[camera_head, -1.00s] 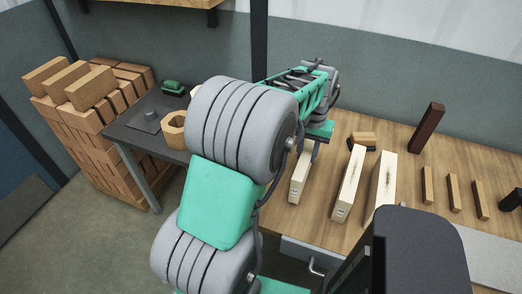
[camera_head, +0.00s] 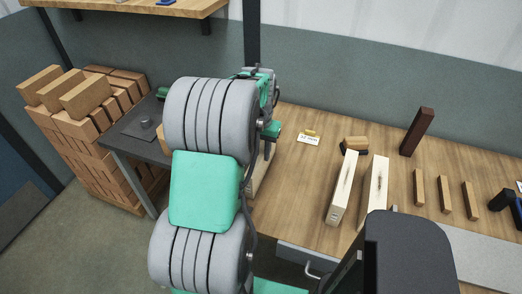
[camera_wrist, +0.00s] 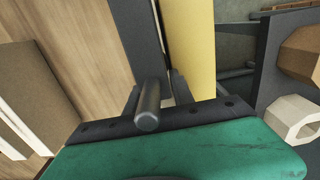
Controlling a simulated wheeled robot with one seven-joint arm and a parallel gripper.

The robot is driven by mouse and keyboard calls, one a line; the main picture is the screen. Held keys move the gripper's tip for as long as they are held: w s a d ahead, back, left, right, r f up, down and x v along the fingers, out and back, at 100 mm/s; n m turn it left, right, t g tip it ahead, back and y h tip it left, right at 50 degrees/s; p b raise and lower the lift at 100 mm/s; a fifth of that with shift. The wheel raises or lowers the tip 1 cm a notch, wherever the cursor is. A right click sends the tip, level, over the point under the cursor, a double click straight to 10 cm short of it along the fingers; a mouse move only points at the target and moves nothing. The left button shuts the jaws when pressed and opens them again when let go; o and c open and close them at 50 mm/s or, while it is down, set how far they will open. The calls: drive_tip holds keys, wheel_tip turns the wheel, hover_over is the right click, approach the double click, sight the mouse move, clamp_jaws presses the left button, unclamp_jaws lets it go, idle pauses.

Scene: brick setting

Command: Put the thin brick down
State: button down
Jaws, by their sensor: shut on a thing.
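My gripper (camera_head: 267,150) is at the left end of the wooden worktable, partly hidden behind my arm. It is shut on a long, pale thin brick (camera_head: 260,178), of which only a part shows beside my arm. In the wrist view the brick is a pale yellow strip (camera_wrist: 190,45) next to a dark finger of my gripper (camera_wrist: 160,88). I cannot tell whether its underside touches the table. Two similar pale bricks stand to the right, a nearer one (camera_head: 343,190) and another (camera_head: 374,188).
The worktable (camera_head: 290,190) has bare wood between the held brick and the pale pair. A small white card (camera_head: 308,140) lies behind. A dark upright block (camera_head: 416,132) and several small wooden pieces (camera_head: 444,194) are at right. A dark side table (camera_head: 125,150) and stacked bricks (camera_head: 85,130) are at left.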

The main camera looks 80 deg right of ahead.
drive_tip(key=shift+f, duration=0.1)
drive_tip(key=c, duration=1.1)
unclamp_jaws()
